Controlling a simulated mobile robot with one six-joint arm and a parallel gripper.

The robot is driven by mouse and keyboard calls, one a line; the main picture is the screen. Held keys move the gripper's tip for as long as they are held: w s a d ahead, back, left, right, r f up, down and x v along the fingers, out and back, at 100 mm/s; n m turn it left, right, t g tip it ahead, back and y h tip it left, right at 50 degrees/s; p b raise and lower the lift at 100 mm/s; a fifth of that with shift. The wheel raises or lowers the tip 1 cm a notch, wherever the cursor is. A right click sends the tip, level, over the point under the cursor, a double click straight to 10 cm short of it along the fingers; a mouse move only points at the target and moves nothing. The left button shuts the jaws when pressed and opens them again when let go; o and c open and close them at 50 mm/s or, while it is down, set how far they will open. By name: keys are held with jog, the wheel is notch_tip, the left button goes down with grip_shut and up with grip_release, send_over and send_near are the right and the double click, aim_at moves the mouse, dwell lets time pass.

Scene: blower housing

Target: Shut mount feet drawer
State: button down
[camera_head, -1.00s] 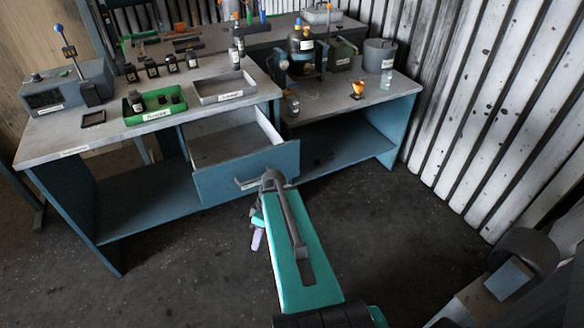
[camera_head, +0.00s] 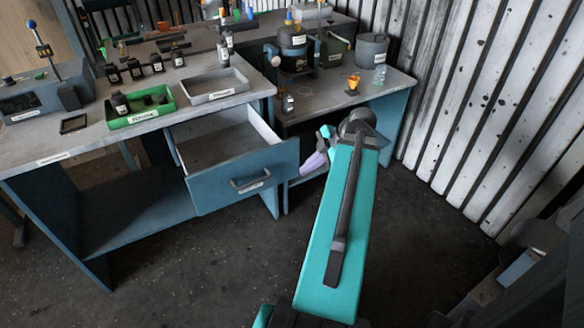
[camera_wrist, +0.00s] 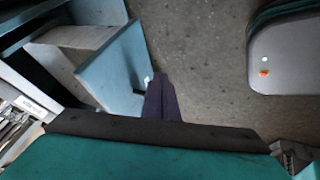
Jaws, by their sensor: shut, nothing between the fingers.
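The drawer (camera_head: 243,178) under the workbench is pulled out. Its blue front has a bar handle (camera_head: 250,183) and a small label, and its grey inside looks empty. In the wrist view the drawer front (camera_wrist: 115,68) is at the upper left. My gripper (camera_head: 313,163) is just right of the drawer front in the head view, partly hidden behind my teal arm. In the wrist view its dark purple fingers (camera_wrist: 160,86) are together and empty, close beside the drawer front's edge. I cannot tell whether they touch it.
On the workbench (camera_head: 75,142) stand a green tray (camera_head: 150,119), a grey tray (camera_head: 216,97) and several small dark bottles. An open shelf space is right of the drawer. A corrugated wall (camera_head: 470,90) closes off the right side. The floor (camera_head: 200,265) before the drawer is clear.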

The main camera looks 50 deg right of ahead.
jog(key=shift+n+t+h, duration=0.3)
jog(key=shift+n+h, duration=0.1)
jog(key=shift+n, duration=0.2)
jog(key=r, duration=0.1)
jog(key=s+d+r, duration=0.1)
jog(key=d+r, duration=0.1)
jog(key=shift+s+d, duration=0.15)
jog(key=shift+s, duration=0.15)
jog(key=shift+f, duration=0.15)
send_near(284, 172)
notch_tip(284, 172, down, 4)
jog(key=s+a, duration=0.1)
jog(key=a, duration=0.1)
jog(key=shift+w+d+p, duration=0.3)
jog(key=shift+w+d, duration=0.05)
jog(key=shift+w, duration=0.55)
jog(key=shift+w+d+p, duration=0.3)
jog(key=shift+w+d, duration=0.05)
jog(key=shift+w, duration=0.55)
